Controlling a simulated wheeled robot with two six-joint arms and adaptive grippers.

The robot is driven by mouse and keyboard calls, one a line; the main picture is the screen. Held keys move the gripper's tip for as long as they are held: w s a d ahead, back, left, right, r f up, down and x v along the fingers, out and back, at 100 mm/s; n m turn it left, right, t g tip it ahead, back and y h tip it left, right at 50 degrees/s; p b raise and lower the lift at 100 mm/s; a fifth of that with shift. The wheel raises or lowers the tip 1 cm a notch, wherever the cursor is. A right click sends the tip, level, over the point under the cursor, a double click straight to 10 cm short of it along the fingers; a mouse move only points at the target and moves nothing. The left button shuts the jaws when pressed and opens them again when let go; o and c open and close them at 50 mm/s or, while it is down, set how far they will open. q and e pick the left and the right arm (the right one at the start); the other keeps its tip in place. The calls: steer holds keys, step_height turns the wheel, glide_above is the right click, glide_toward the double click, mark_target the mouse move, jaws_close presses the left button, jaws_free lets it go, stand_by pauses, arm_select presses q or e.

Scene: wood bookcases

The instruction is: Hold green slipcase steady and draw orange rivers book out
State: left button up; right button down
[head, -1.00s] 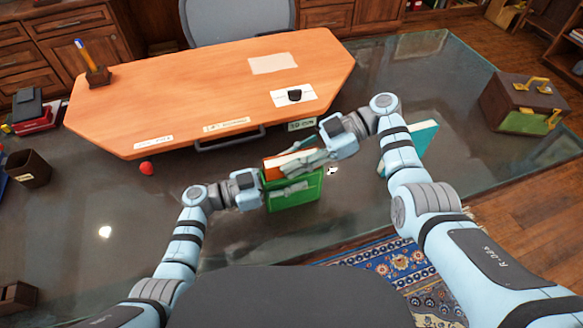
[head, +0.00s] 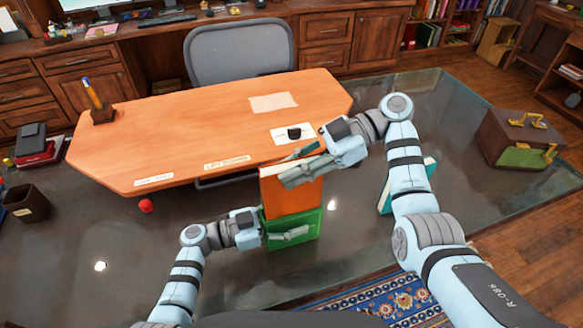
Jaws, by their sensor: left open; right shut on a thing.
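The green slipcase (head: 308,220) stands upright on the dark glass desk, in front of the wooden board. The orange book (head: 284,202) stands well up out of the slipcase's open top, its lower part hidden inside. My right gripper (head: 300,172) is shut on the orange book near its top edge. My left gripper (head: 284,237) is open, with its fingers at the slipcase's lower front and left side. I cannot tell whether those fingers touch it.
A teal book (head: 386,199) stands behind my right arm. A red ball (head: 146,206) lies left of the slipcase. A brown case (head: 518,140) sits at the far right.

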arm_select(q)
steer(key=shift+a, duration=0.1)
steer(key=v, duration=1.2)
